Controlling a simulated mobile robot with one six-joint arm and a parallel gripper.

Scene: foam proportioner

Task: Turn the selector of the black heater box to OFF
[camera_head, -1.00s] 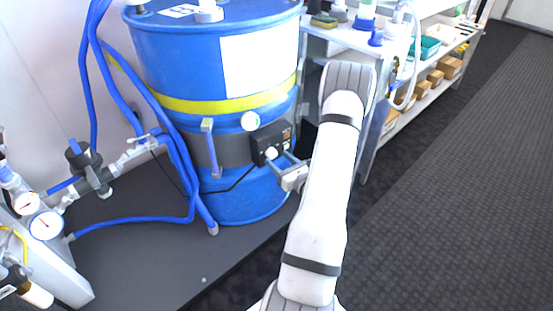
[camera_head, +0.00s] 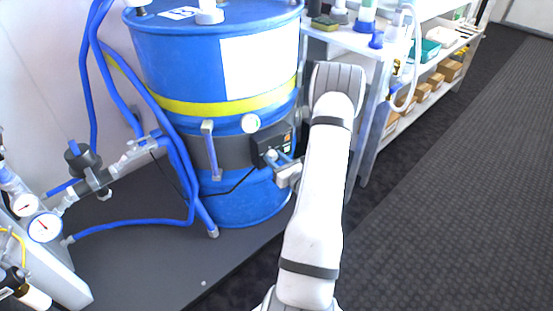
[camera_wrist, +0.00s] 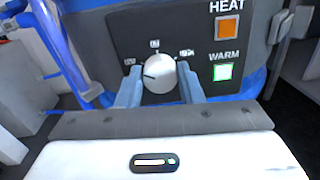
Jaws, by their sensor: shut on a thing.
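The black heater box (camera_head: 271,143) is strapped to the blue drum's side; its front fills the upper wrist view (camera_wrist: 130,38). Its round silver selector knob (camera_wrist: 158,70) sits below three small printed labels, too blurred to read surely. A dark mark on the knob points to the left. My gripper (camera_wrist: 159,82) is shut on the knob, one finger on each side. In the head view my gripper (camera_head: 279,162) is at the box front and hides most of the knob.
An orange HEAT lamp (camera_wrist: 227,27) and a bright green-edged WARM lamp (camera_wrist: 223,72) are right of the knob. The blue drum (camera_head: 180,70) carries a grey band and blue hoses. A shelf rack (camera_head: 375,120) stands close right of my arm.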

